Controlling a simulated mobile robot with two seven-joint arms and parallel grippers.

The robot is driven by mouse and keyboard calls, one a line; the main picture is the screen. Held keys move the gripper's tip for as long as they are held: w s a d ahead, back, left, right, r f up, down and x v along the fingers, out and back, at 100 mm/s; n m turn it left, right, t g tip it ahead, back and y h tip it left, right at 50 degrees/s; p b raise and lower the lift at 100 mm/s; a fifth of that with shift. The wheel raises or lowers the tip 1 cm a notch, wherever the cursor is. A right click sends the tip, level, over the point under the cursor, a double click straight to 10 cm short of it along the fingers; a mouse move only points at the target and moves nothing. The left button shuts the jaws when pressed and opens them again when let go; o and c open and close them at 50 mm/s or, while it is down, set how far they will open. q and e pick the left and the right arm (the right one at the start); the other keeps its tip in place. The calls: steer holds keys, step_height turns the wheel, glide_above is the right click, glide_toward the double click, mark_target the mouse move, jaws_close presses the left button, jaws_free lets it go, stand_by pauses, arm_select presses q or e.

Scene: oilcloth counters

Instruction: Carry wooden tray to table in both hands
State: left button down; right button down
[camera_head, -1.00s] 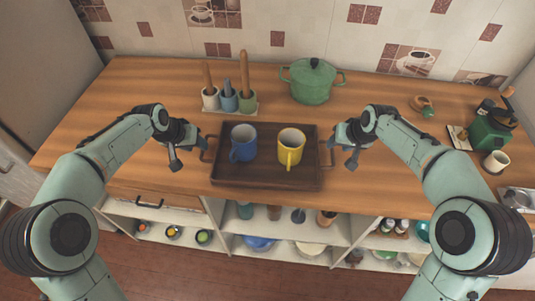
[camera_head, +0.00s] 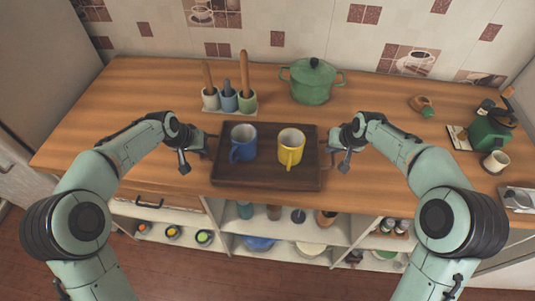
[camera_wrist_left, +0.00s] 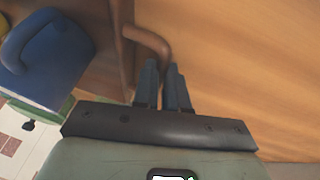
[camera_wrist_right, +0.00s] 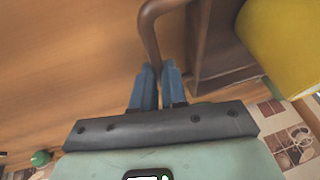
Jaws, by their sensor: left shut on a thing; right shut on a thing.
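The dark wooden tray (camera_head: 265,177) lies level on the wooden counter near its front edge. A blue mug (camera_head: 243,143) stands on its left half and a yellow mug (camera_head: 290,146) on its right half, both upright. My left gripper (camera_head: 207,147) is shut on the tray's left handle, a brown bar that shows in the left wrist view (camera_wrist_left: 150,40). My right gripper (camera_head: 333,147) is shut on the right handle, which shows in the right wrist view (camera_wrist_right: 150,30). The fingers partly hide both handles.
Behind the tray stand a green pot (camera_head: 311,82) and a utensil holder (camera_head: 230,101) with several handles. A green coffee grinder (camera_head: 489,133) and a cream cup (camera_head: 496,161) are at the right. Open shelves (camera_head: 285,232) lie below the counter. The counter left of the tray is clear.

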arm_select(q)
steer(key=shift+r, duration=0.1)
arm_select(e)
steer(key=shift+r, duration=0.1)
